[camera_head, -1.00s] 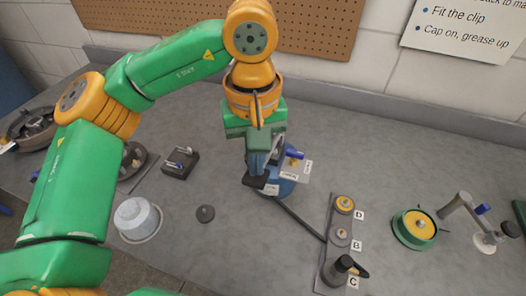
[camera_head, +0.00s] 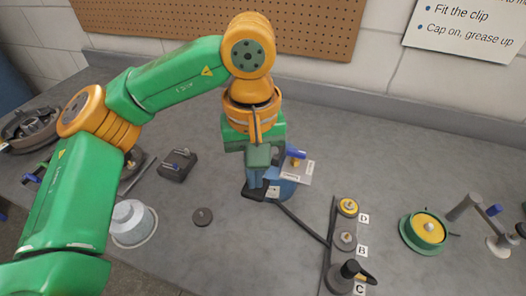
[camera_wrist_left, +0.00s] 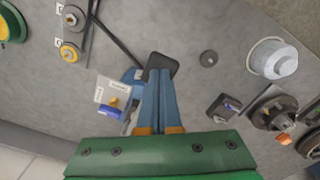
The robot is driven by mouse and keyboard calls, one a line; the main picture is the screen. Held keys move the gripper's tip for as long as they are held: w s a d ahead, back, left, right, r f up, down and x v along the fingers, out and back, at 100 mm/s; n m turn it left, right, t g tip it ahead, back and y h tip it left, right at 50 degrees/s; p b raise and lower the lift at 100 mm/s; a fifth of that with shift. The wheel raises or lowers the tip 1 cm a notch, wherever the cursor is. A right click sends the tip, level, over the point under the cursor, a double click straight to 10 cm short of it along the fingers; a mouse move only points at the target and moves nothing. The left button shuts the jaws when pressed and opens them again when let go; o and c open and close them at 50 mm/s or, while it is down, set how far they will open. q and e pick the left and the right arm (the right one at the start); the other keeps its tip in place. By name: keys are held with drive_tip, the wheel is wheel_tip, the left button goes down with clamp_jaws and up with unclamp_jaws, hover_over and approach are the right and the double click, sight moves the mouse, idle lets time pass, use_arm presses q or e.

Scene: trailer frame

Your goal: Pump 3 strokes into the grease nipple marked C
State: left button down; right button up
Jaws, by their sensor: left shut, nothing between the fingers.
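My left gripper (camera_head: 257,184) is shut with nothing between its fingers. Its tips are over a black pad (camera_head: 252,193) beside the blue grease pump (camera_head: 283,188); whether they touch is unclear. In the left wrist view, the shut blue fingers (camera_wrist_left: 160,76) overlap the black pad (camera_wrist_left: 161,66). The pump is partly hidden. Its dark hose (camera_head: 305,225) runs to the nipple bar (camera_head: 332,262). The nipple marked C is hidden under a black coupler with a handle (camera_head: 346,274). Nipple B (camera_head: 345,240) and yellow-ringed nipple D (camera_head: 348,206) are uncovered. My right gripper is out of view.
A white-grey cup (camera_head: 131,219) and a dark disc (camera_head: 203,217) lie left of the pump. A dark block (camera_head: 177,166) stands behind them. A green-yellow hub (camera_head: 424,230) and a grey stand (camera_head: 466,206) are at right.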

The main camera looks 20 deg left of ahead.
use_arm(q)
drive_tip(key=shift+f+b, duration=0.35)
drive_tip(key=shift+f, duration=0.45)
drive_tip(key=shift+f+b, duration=0.25)
drive_tip(key=shift+b, duration=0.1)
drive_tip(key=r+p, duration=0.2)
drive_tip(key=w+r+p, duration=0.1)
drive_tip(key=r+p, duration=0.4)
drive_tip(key=shift+w, duration=0.15)
drive_tip(key=shift+f, duration=0.2)
drive_tip(key=shift+s+f+b, duration=0.15)
drive_tip(key=shift+f+b, duration=0.4)
drive_tip(key=shift+b, duration=0.1)
drive_tip(key=shift+s+f+b, duration=0.15)
drive_tip(key=shift+f+b, duration=0.35)
drive_tip(key=shift+b, duration=0.15)
